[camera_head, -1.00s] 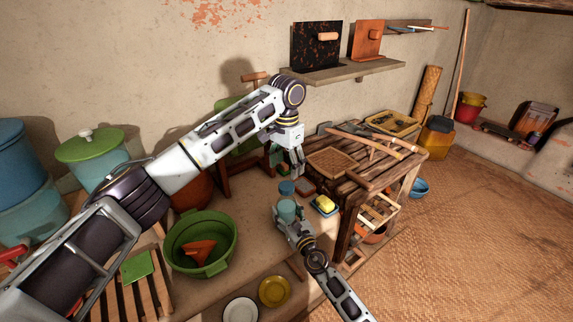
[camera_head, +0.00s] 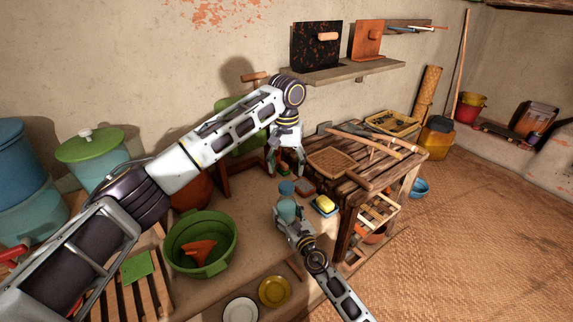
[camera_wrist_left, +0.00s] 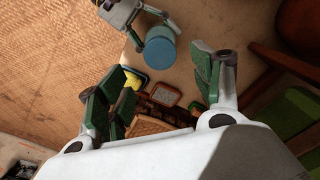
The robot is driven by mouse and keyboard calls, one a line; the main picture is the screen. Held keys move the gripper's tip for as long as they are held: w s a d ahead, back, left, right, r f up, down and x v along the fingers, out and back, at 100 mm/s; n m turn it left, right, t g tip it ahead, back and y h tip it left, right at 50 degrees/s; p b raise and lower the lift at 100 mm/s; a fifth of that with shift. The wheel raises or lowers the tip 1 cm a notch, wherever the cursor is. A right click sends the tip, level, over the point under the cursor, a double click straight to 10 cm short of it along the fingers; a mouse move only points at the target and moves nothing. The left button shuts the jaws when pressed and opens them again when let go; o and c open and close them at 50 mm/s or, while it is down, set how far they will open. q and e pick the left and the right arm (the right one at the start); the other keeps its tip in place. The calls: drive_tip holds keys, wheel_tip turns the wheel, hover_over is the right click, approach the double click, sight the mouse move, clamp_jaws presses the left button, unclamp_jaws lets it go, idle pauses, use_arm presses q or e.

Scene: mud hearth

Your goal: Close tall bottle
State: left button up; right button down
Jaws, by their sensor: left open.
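The tall bottle (camera_head: 288,211) has a light teal body and a darker blue top (camera_head: 286,188). In the left wrist view its round blue top (camera_wrist_left: 159,52) faces the camera. I cannot tell whether the top is a seated lid. My left gripper (camera_head: 286,170) is open and empty, pointing down just above the blue top. Its two green-padded fingers (camera_wrist_left: 168,92) are spread wide in the wrist view, with the bottle beyond them. My right gripper (camera_head: 289,222) has its fingers around the teal body and appears shut on it; part of the grip is hidden.
A slatted wooden table (camera_head: 365,160) with a woven tray stands close on the right. A yellow sponge in a dish (camera_head: 324,205) lies beside the bottle. A green basin (camera_head: 203,236) and two plates sit at lower left. The woven floor mat (camera_head: 480,220) is clear.

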sight(286, 186)
use_arm(q)
drive_tip(key=shift+f, duration=0.2)
drive_tip(key=shift+f, duration=3.8)
drive_tip(key=shift+c, duration=0.5)
drive_tip(key=c, duration=1)
